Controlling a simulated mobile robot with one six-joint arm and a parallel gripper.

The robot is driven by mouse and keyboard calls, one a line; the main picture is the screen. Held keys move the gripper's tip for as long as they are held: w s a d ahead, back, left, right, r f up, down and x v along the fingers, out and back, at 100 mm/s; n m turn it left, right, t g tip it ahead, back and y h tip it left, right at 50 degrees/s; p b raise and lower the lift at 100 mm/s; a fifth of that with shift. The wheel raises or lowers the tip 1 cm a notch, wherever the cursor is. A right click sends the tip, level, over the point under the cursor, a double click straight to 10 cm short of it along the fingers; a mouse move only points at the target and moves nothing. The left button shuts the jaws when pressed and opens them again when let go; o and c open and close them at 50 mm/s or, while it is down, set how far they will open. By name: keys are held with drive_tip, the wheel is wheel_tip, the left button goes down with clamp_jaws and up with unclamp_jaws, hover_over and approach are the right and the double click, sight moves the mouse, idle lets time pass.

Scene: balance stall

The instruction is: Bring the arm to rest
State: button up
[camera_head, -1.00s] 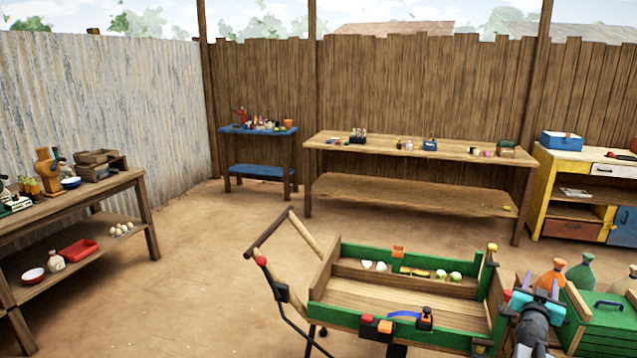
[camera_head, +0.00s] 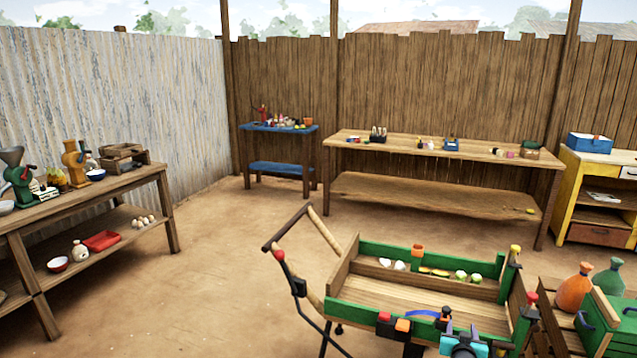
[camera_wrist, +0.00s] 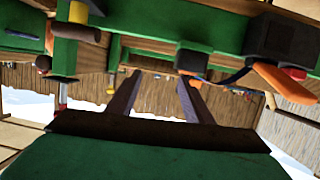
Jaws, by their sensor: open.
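My gripper (camera_wrist: 159,76) shows in the wrist view as two dark fingers standing apart, with nothing held between them. In the head view, a light-blue and dark part of my arm (camera_head: 463,343) shows at the bottom edge, in front of the near side of the green and wood cart (camera_head: 375,322). The fingers cannot be made out there. The wrist view is upside down and shows green cart boards (camera_wrist: 150,22) beyond the fingers.
A green chest (camera_head: 612,318) with bottles stands right of the cart. A wooden shelf table (camera_head: 110,190) with grinders is at the left. A long bench (camera_head: 430,195) and a blue table (camera_head: 280,131) line the back fence. Bare ground lies left of the cart.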

drive_tip(key=s+a+f+n+g+y+b, duration=0.15)
drive_tip(key=s+a+f, duration=0.25)
drive_tip(key=a+f, duration=0.4)
drive_tip(key=s+a+f+n+g+y, duration=0.15)
drive_tip(key=s+a+f, duration=0.25)
drive_tip(key=a+f, duration=0.4)
drive_tip(key=s+a+f+n+g+y, duration=0.1)
drive_tip(key=s+a+f+g+y, duration=0.25)
drive_tip(key=a+f, duration=0.5)
drive_tip(key=s+a+f+n+g, duration=0.1)
drive_tip(key=s+a+f+g, duration=0.1)
drive_tip(key=s+a+f, duration=0.3)
drive_tip(key=s+a+f+g, duration=0.15)
drive_tip(key=s+f, duration=0.25)
drive_tip(key=s, duration=0.4)
drive_tip(key=s+g+b, duration=0.1)
drive_tip(key=s+g, duration=0.7)
drive_tip(key=s, duration=1.4)
drive_tip(key=shift+s+d+m+g, duration=0.3)
drive_tip(key=shift+s+m+g, duration=0.05)
drive_tip(key=shift+m+g, duration=0.05)
drive_tip(key=shift+h, duration=0.25)
